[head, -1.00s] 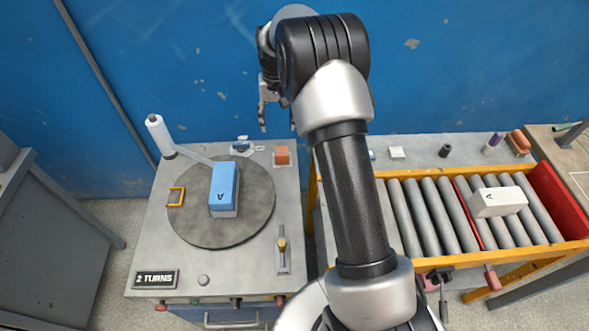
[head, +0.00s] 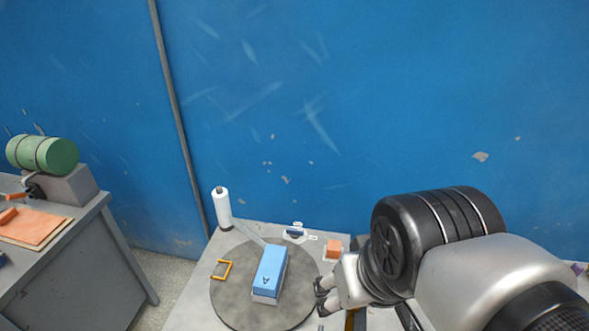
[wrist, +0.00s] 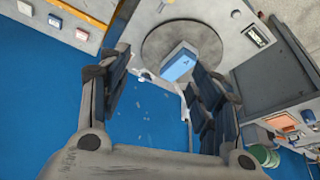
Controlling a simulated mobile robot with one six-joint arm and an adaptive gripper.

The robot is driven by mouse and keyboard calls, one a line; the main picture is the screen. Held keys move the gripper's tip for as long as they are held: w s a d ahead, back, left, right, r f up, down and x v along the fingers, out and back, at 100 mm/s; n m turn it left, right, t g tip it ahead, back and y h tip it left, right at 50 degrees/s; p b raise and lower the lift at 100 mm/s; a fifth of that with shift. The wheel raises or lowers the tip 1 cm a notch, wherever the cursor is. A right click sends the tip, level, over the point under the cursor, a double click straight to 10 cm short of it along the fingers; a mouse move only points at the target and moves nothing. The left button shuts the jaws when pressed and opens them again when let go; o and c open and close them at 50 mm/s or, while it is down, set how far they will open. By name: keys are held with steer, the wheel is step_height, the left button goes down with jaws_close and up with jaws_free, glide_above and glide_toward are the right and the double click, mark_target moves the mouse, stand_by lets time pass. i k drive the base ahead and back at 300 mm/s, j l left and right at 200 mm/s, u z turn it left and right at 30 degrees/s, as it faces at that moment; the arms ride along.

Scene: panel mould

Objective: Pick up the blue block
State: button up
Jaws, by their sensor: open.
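The blue block (head: 270,266) sits on the round grey turntable (head: 234,304), with a pale grey lower part and a dark mark on its near end. It also shows between my fingers in the wrist view (wrist: 179,66), beyond the fingertips. My gripper (head: 323,294) is open and empty. In the head view it appears just right of the block and the turntable, with a visible gap. The wrist view shows its two dark fingers spread wide (wrist: 160,64).
An orange block (head: 333,249) sits behind my gripper. A grey bench with a green cylinder (head: 43,154) is at the left. The blue wall is behind.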

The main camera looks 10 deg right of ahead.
mark_target(268, 282)
steer(key=i+j, duration=0.1)
steer(key=j, duration=0.65)
steer(key=j+u, duration=0.1)
steer(key=j, duration=0.7)
steer(key=i, duration=0.05)
